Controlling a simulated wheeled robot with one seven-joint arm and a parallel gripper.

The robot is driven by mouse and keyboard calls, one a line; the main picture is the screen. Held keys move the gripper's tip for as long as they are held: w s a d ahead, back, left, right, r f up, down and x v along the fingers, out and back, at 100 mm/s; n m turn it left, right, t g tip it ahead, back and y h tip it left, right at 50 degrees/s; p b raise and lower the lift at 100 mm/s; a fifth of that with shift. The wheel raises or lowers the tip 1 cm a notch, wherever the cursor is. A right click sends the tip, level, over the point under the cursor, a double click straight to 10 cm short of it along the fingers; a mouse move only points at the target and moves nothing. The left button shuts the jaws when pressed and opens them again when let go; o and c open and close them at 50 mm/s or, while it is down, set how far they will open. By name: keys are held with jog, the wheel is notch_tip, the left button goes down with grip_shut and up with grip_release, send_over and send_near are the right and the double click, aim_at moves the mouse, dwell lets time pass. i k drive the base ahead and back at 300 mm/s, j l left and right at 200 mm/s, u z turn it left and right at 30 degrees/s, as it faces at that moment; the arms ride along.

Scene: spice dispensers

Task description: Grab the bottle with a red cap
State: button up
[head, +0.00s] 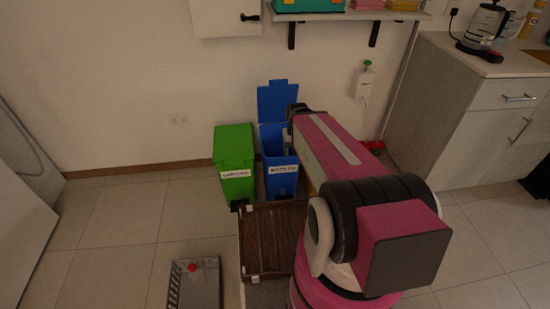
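My gripper end (289,134) is at the far end of my pink arm, over the open blue bin and well away from the basket. Its fingers are too small and too hidden by the arm to tell whether they are open or shut.
A closed green bin (234,157) stands beside the open blue bin (278,183). A dark brown slatted box (270,236) lies between basket and arm. A green-topped dispenser (366,78) hangs on the wall. Cabinets (480,115) stand right. The tiled floor left of the basket is clear.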

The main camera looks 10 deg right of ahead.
aim_at(197, 275)
jog(key=k, duration=0.85)
jog(key=k+l+u, duration=0.1)
jog(key=u, duration=0.4)
jog(key=k+l+u, duration=0.15)
jog(key=u, duration=0.35)
jog(key=k+u, duration=0.15)
jog(key=u, duration=0.35)
